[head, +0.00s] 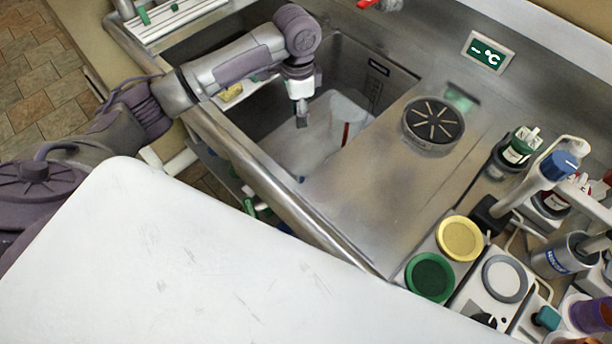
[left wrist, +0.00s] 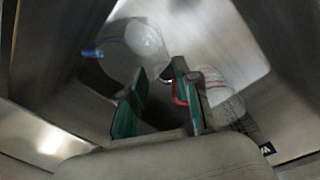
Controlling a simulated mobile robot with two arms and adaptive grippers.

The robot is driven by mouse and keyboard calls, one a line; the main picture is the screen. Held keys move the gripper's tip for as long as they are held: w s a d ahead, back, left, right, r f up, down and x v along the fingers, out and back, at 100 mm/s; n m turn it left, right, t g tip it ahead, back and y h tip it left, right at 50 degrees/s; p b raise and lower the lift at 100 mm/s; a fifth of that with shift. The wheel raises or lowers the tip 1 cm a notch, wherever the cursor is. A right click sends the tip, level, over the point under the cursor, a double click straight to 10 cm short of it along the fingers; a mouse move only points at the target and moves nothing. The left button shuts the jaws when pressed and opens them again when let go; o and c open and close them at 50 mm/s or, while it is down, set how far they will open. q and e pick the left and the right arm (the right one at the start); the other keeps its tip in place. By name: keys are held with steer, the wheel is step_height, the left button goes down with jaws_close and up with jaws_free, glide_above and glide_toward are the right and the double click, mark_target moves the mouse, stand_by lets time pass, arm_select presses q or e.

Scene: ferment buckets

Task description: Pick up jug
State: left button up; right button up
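My left gripper (head: 301,120) points down into the metal sink (head: 262,118) in the head view. In the left wrist view its green-padded fingers (left wrist: 160,76) stand apart with a gap between them, and nothing is clearly held. A pale, see-through vessel with red marks, which looks like the jug (left wrist: 218,84), lies beside and behind the right finger, partly hidden by it. I cannot tell whether they touch. In the head view a pale shape with a red stripe (head: 345,134) sits in the sink right of the gripper. My right gripper is not in view.
A second whitish, rounded vessel with a blue tip (left wrist: 140,40) lies beyond the left finger. Sink walls close in around the gripper. A dark round vent (head: 433,121) and bare steel counter lie to the right, then crowded bottles and a green lid (head: 431,277).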

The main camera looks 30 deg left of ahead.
arm_select(q)
step_height(320, 180, down, 3)
steer(key=b, duration=0.2)
glide_above(299, 159)
steer(key=w, duration=0.1)
step_height(299, 159, down, 8)
steer(key=shift+d+r+p, duration=0.15)
steer(key=shift+r+p, duration=0.05)
steer(key=shift+p, duration=0.15)
steer(key=f, duration=0.4)
steer(key=shift+s+a+f, duration=0.25)
steer(key=shift+s+f, duration=0.05)
steer(key=shift+s, duration=0.1)
steer(key=shift+f, duration=0.5)
jaws_close()
